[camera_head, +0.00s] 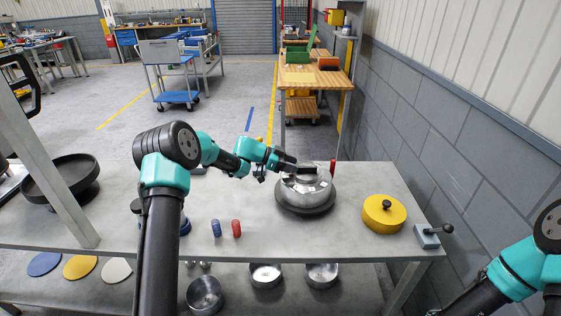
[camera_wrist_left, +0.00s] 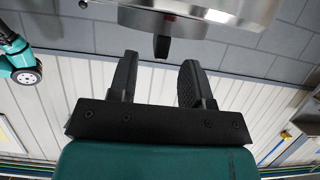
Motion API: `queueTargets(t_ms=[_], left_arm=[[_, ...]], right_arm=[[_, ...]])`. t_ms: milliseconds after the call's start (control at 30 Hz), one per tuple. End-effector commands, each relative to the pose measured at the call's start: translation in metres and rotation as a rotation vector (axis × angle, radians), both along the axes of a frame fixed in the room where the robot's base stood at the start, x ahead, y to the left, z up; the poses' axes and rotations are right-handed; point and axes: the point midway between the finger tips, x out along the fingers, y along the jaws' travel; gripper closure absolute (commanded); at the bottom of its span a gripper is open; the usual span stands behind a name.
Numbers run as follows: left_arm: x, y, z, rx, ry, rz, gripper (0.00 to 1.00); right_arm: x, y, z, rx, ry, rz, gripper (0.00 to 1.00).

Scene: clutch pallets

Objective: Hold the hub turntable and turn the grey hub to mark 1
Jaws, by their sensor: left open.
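The shiny grey hub (camera_head: 304,187) sits on its dark round turntable (camera_head: 306,209) toward the right of the grey bench. My left gripper (camera_head: 308,169) reaches in from the left at the top of the hub. In the left wrist view the two black fingers (camera_wrist_left: 158,82) stand apart with nothing between them. A metal body, seemingly the hub (camera_wrist_left: 225,12), shows at the top edge with a short dark peg (camera_wrist_left: 162,46) just beyond the fingertips. I cannot make out any marks. My right arm shows at the lower right; its gripper is out of view.
A yellow disc with a black knob (camera_head: 384,214) and a grey lever block (camera_head: 427,237) are at the right. Blue (camera_head: 216,228) and red (camera_head: 236,228) cylinders stand in front. A red pin (camera_head: 332,168) rises behind the hub. A black bowl (camera_head: 62,180) is far left.

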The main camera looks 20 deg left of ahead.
Motion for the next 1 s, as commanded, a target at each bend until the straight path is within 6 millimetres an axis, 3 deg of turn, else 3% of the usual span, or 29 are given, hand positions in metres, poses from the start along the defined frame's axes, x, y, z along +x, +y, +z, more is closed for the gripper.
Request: queueTargets(t_ms=[200,533,1000], left_arm=[[0.006,-0.017,-0.008,0.0,0.001,0.0,0.55],[0.007,-0.019,-0.009,0.0,0.001,0.001,0.55],[0.007,-0.019,-0.008,0.0,0.001,0.001,1.0]], right_arm=[[0.0,0.0,0.0,0.0,0.0,0.0,0.57],[0.0,0.0,0.0,0.0,0.0,0.0,0.57],[0.0,0.0,0.0,0.0,0.0,0.0,0.57]])
